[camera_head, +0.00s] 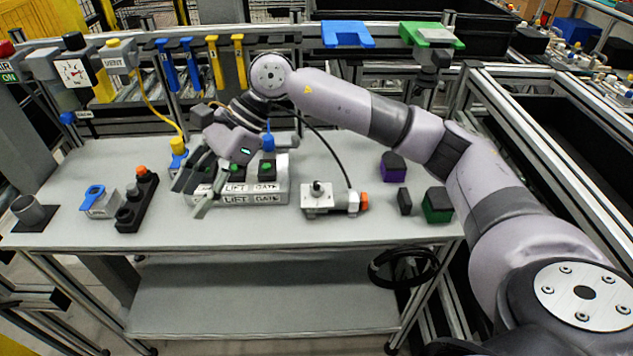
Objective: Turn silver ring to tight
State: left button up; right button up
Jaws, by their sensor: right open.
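A pale grey block fixture (318,199) with a black knob on top stands at the middle of the table. My right gripper (190,194) is open, over the left part of the LIFT/GATE box (270,198), well left of the fixture. Its fingers point down and left, with nothing seen between them. My left gripper is out of view.
A black block with round knobs (137,203) and a blue-topped part (97,201) stand left of my gripper. Purple (393,168) and green (437,205) blocks stand at the right. A black cable arcs down toward the fixture. The table's front strip is clear.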

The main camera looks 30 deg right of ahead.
jog(key=w+d+r+h, duration=0.2)
jog(key=d+h, duration=0.4)
jog(key=d, duration=0.8)
jog(key=h, duration=0.3)
send_near(317, 183)
notch_tip(317, 183, down, 10)
jog(key=p, duration=0.3)
jog(key=shift+a, duration=0.1)
grip_shut()
